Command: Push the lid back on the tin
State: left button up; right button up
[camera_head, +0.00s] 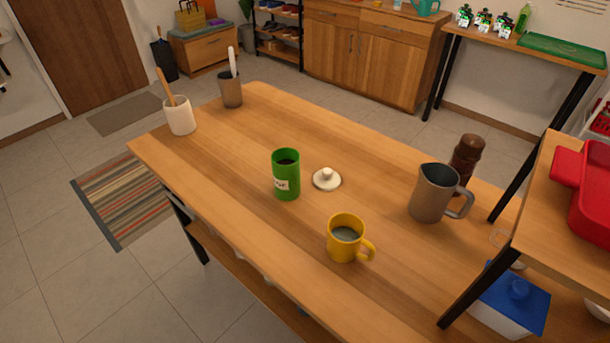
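The green tin (286,176) stands upright near the middle of the wooden table. Its top is open, showing a dark inside, and a pale label is on its front. A white round lid (327,180) with a small knob lies on the table just right of the tin, apart from it, knob up. Neither of my grippers shows in the head view.
A yellow mug (344,239) stands in front of the lid. A grey-brown pitcher (432,192) and a dark brown grinder (465,158) stand to the right. A white crock (180,115) and a grey utensil cup (231,92) stand at the far left. The table (215,165) left of the tin is clear.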

aim_at(286, 161)
jog(key=i+j+z, duration=0.15)
jog(key=j, duration=0.3)
jog(key=i+j+z, duration=0.15)
jog(key=j, duration=0.25)
jog(key=i+j+z, duration=0.2)
jog(key=j, duration=0.25)
jog(key=j+z, duration=0.15)
jog(key=j, duration=0.35)
